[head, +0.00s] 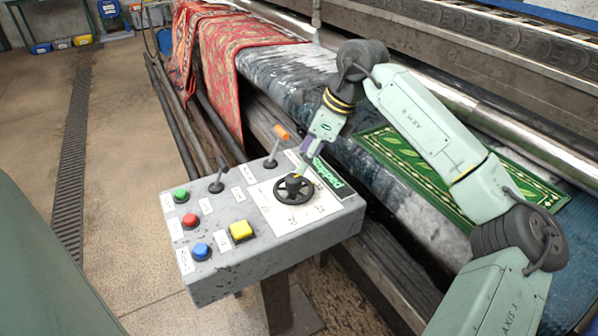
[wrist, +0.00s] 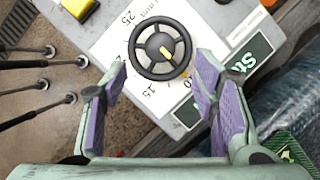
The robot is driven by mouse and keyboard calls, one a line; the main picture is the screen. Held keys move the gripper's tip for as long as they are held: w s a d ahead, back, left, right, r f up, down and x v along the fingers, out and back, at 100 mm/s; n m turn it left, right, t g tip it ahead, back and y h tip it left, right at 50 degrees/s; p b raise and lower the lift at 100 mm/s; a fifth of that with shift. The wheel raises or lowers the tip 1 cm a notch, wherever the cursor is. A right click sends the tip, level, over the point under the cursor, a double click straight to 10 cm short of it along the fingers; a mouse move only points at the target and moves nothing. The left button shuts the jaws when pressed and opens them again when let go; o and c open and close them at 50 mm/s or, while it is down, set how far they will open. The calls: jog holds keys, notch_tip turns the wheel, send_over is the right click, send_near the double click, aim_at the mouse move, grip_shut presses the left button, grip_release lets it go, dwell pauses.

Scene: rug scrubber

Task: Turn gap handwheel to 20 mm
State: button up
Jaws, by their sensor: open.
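The gap handwheel (head: 293,190) is a black spoked wheel on a white dial plate (head: 268,207) on top of the grey control box. In the wrist view the handwheel (wrist: 138,39) is just beyond my fingertips, with a yellow mark on it pointing to the lower right. Around it the plate shows 25 at upper left and 15 below; a number at left is partly hidden by my finger. My gripper (wrist: 162,76) is open and empty, its purple pads apart on either side of the wheel's near edge. In the head view my gripper (head: 305,160) hangs over the wheel's far side.
The control box holds a yellow button (head: 241,230), green, red and blue buttons, and several levers, including an orange-tipped one (head: 281,131). A green "Stopped" display (head: 328,178) is beside the wheel. A green patterned rug (head: 400,150) lies on the machine behind.

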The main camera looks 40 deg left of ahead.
aim_at(295, 178)
jog(key=p+x, duration=0.2)
jog(key=x, duration=0.5)
jog(key=shift+a+f, duration=0.2)
jog(key=shift+f, duration=0.05)
jog(key=shift+c, duration=0.3)
jog(key=c, duration=1.1)
